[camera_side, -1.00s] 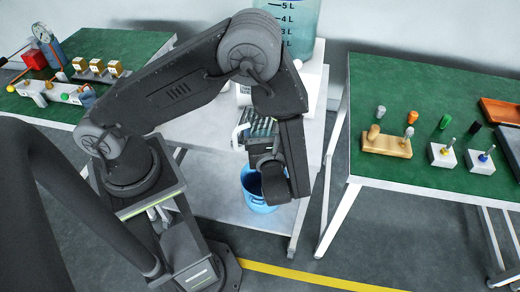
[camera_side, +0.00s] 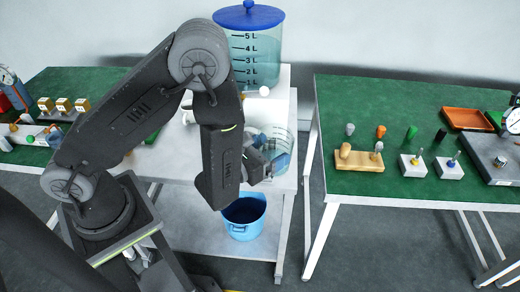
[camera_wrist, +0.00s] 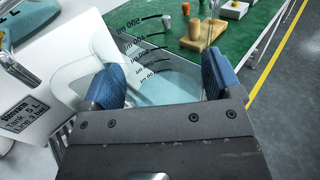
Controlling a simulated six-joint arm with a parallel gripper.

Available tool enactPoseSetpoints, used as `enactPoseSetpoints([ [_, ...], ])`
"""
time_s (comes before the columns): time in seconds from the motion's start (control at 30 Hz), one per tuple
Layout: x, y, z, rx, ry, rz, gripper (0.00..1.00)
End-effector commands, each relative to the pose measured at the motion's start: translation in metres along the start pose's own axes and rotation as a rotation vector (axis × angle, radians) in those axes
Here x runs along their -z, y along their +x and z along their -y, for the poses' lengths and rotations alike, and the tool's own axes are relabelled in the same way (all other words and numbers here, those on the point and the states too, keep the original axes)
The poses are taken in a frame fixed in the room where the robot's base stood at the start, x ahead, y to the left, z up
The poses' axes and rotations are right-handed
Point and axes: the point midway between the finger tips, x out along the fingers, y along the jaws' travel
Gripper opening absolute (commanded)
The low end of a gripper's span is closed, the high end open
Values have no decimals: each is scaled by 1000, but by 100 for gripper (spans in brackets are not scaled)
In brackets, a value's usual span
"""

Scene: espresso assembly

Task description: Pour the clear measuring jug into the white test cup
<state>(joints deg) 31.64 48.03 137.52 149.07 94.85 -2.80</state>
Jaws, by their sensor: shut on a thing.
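The clear measuring jug (camera_side: 283,152) is at the right front edge of the white middle table in the side view, partly behind my gripper (camera_side: 257,158). In the wrist view the jug (camera_wrist: 168,82) shows dark ml markings and pale blue liquid, and looks tilted. My gripper (camera_wrist: 165,85) is shut on the jug, with one blue finger pad on each side of it. I cannot make out the white test cup in either view.
A 5 L tank (camera_side: 258,50) with a blue lid stands at the back of the white table. A blue bucket (camera_side: 243,217) sits on the lower shelf. A green table (camera_side: 340,95) with several small tools is at the right.

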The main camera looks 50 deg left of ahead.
Motion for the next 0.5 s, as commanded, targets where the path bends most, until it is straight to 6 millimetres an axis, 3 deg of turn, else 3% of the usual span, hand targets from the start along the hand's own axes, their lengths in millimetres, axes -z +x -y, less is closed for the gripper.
enactPoseSetpoints([
  [0.27, -50, 13, 17, -73, 2, 16, 52],
  [0.5, -78, 16, -2, -346, 0, 15, 52],
])
